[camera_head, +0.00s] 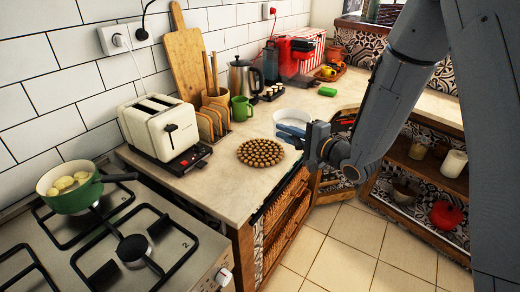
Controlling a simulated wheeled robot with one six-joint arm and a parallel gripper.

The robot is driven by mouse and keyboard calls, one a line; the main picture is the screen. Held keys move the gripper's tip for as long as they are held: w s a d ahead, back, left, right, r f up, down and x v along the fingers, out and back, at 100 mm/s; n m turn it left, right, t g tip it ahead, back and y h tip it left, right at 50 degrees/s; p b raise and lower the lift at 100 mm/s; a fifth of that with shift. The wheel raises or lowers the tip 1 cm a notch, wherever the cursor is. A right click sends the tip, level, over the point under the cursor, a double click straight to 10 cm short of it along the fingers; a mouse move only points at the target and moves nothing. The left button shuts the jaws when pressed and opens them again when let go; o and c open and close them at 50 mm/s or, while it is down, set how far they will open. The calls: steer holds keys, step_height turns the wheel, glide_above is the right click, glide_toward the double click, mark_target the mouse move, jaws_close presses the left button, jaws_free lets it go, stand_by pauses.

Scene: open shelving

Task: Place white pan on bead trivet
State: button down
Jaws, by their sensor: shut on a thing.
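The bead trivet (261,153), a round mat of brown wooden beads, lies flat and bare on the countertop near its front edge. The white pan (292,117) is just behind and to the right of the trivet, partly hidden by my gripper. My gripper (298,137) comes in from the right and is shut on the pan at its near side. I cannot tell whether the pan touches the counter or hangs slightly above it. The pan is apart from the trivet's middle.
A white toaster (160,132) and a toast rack (213,122) stand left of the trivet. A green mug (241,108) and a french press (241,78) stand behind it. A green pot (70,187) sits on the stove. The counter around the trivet is mostly clear.

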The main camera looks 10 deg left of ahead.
steer(key=s+a+r+n+g+y, duration=0.25)
steer(key=s+a+r, duration=0.2)
steer(key=a, duration=0.35)
steer(key=shift+g, duration=0.35)
steer(key=shift+w+f+p, duration=0.15)
steer(key=shift+f+p, duration=0.45)
steer(key=shift+f, duration=1.65)
steer(key=shift+w+f+p, duration=0.15)
steer(key=shift+f+p, duration=0.4)
steer(key=shift+f, duration=1.7)
steer(key=shift+f, duration=0.1)
steer(key=c, duration=1.8)
jaws_free()
steer(key=shift+h, duration=0.25)
steer(key=shift+s, duration=0.1)
